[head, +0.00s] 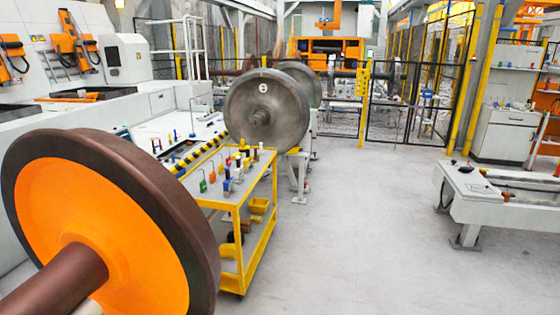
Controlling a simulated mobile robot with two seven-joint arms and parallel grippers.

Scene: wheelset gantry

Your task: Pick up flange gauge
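A yellow cart (232,203) with a grey top stands left of the middle, behind the large orange wheel. Several small items stand or lie on its top, among them a green one (203,186), a red one (212,177) and a blue one (226,187). They are too small for me to tell which, if any, is the flange gauge. Neither of my grippers shows in the head view.
A large wheel with an orange face (100,220) fills the lower left and hides part of the cart. A grey wheelset (268,105) stands behind the cart. A white bench (500,200) is at the right. The floor (350,230) between is clear.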

